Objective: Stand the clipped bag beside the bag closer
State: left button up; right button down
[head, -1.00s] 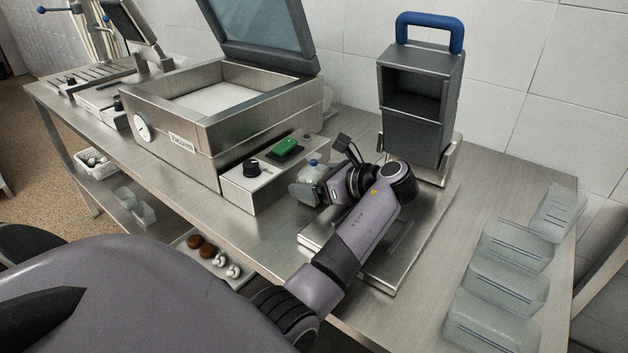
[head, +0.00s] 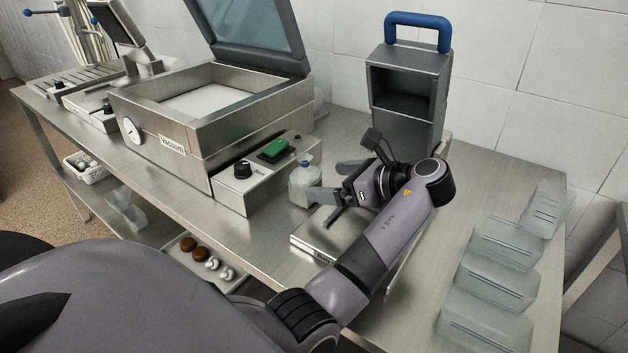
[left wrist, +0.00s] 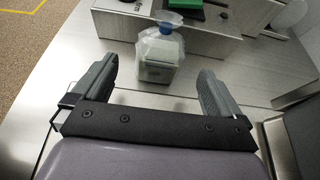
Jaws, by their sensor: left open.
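The clipped bag (head: 303,187) is a small translucent bag with pale contents and a blue clip at its top. It stands upright on the steel table, close to the vacuum machine's control box. The left wrist view shows the bag (left wrist: 158,62) ahead, between and slightly beyond my finger tips. My left gripper (head: 325,182) is open and empty, just right of the bag. The bag closer (head: 405,95) seems to be the dark grey unit with a blue handle, behind my left arm. Its low steel base is partly hidden by that arm. My right gripper is not seen.
The vacuum machine (head: 215,115), lid raised, fills the table left of the bag. Several clear bags or tubs (head: 485,315) line the right side of the table. A tray (head: 185,250) with brown and white mushrooms sits on the lower shelf.

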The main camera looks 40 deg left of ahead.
pick_arm(q)
jog(key=v, duration=0.4)
jog(key=shift+d, duration=0.2)
dwell(0.4)
